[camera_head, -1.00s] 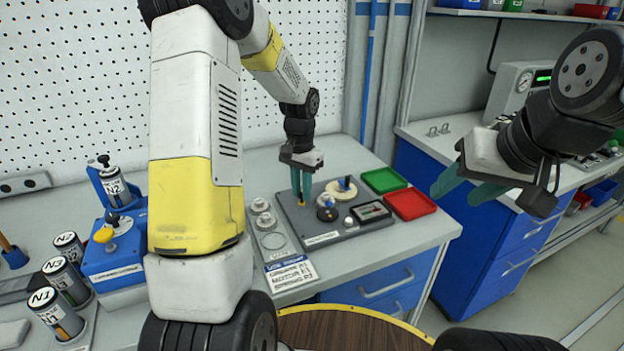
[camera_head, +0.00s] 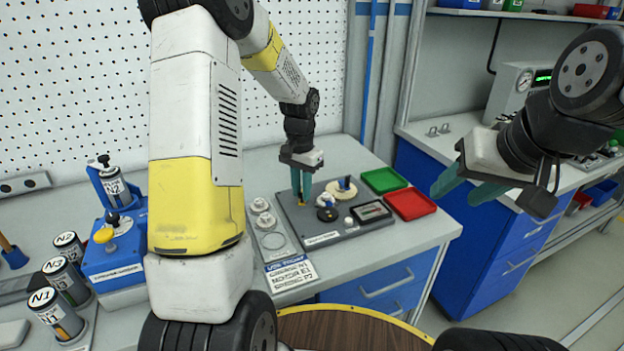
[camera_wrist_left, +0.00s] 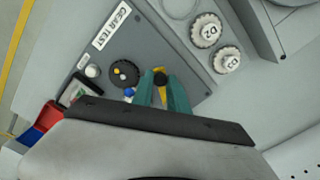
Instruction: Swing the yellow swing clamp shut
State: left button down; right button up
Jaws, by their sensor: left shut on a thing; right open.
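The yellow swing clamp (camera_wrist_left: 161,93) is on the grey gear test plate (camera_wrist_left: 115,48) and has a black knob on its end. My left gripper (camera_wrist_left: 164,88) is shut on the clamp, with its teal fingers either side of it. In the head view the left gripper (camera_head: 301,196) points down at the plate's back left part, with a bit of the clamp (camera_head: 302,204) showing at its tips. The fingers hide much of the clamp, so I cannot tell its exact angle. My right gripper (camera_head: 468,185) is open and empty, in the air at the right.
A dark gear (camera_wrist_left: 123,73) with a yellow mark sits close beside the left fingers. A green tray (camera_head: 384,180) and a red tray (camera_head: 410,204) lie right of the plate. A blue fixture (camera_head: 115,262) and several labelled cylinders stand at the left.

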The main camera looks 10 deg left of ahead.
pick_arm(q)
jog(key=shift+d+r, duration=0.1)
jog(key=shift+d, duration=0.05)
jog(key=d+n, duration=0.1)
jog(key=n, duration=0.2)
jog(key=shift+w+d, duration=0.3)
jog(key=shift+d, duration=0.1)
jog(key=d+n, duration=0.1)
jog(key=n, duration=0.1)
jog(key=w+d+n, duration=0.1)
jog(key=n, duration=0.1)
jog(key=shift+w+n, duration=0.2)
jog(key=shift+n, duration=0.2)
jog(key=n, duration=0.1)
jog(key=w+d+n, duration=0.1)
jog(key=n, duration=0.1)
jog(key=w+n, duration=0.1)
jog(key=shift+d+n, duration=0.25)
jog(key=shift+n, duration=0.05)
jog(key=shift+w+d+n, duration=0.15)
jog(key=shift+w+n, duration=0.35)
jog(key=shift+n, duration=0.4)
jog(key=shift+w+d+n, duration=0.1)
jog(key=shift+w+n, duration=0.4)
jog(key=shift+n, duration=0.4)
jog(key=c, duration=1.3)
grip_release()
